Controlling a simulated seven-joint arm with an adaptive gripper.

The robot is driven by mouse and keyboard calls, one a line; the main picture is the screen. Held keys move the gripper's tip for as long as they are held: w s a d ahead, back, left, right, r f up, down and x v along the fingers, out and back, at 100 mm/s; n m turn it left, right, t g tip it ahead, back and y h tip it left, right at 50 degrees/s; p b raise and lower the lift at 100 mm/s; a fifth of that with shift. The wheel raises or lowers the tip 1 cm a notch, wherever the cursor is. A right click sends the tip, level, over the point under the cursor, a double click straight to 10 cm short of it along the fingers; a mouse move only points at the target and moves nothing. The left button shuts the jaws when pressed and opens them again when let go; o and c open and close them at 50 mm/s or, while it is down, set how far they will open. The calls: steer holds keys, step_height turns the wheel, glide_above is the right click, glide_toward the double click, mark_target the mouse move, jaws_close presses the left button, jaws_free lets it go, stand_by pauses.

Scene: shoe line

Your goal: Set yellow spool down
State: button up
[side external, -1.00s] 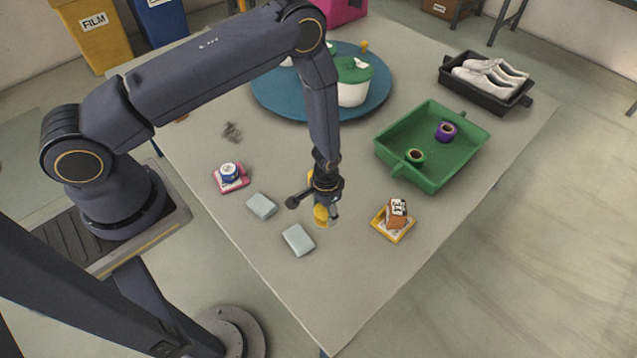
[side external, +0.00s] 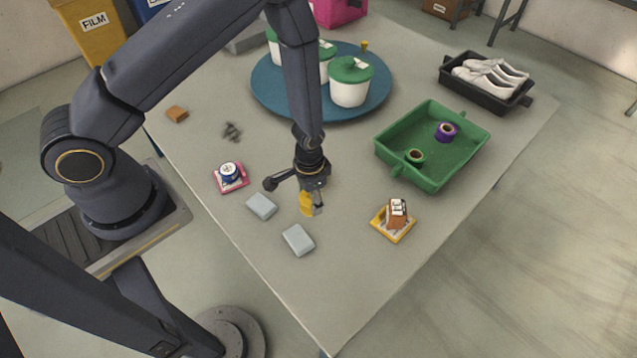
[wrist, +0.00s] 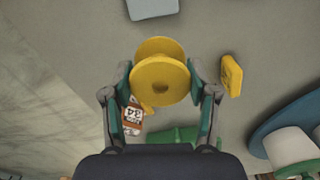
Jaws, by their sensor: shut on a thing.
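The yellow spool (wrist: 162,75) is between the two fingers of my gripper (wrist: 162,88) in the wrist view, which are shut on it. In the side external view my gripper (side external: 312,205) is over the grey table, right of the light grey blocks, with the spool (side external: 305,203) at its fingertips, partly covered by a finger. I cannot tell whether the spool touches the table or is a little above it.
A yellow block (wrist: 231,76) lies beside the gripper. Two light grey blocks (side external: 298,240) lie left. An orange box (side external: 396,212) stands on a yellow tile. A green tray (side external: 478,148) holds spools. A blue turntable (side external: 268,98) bears lidded tubs. Table front is clear.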

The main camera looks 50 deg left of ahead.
steer(key=w+a, duration=0.3)
steer(key=w, duration=0.7)
steer(key=shift+n, duration=0.3)
steer(key=w+f, duration=0.2)
steer(key=w, duration=0.2)
steer(key=w+f, duration=0.3)
steer(key=w, duration=0.1)
steer(key=w+d+f, duration=0.1)
steer(key=w+f, duration=0.2)
steer(key=w, duration=0.1)
steer(key=shift+w+f, duration=0.6)
steer(key=shift+f, duration=1.55)
steer(key=o, duration=1.1)
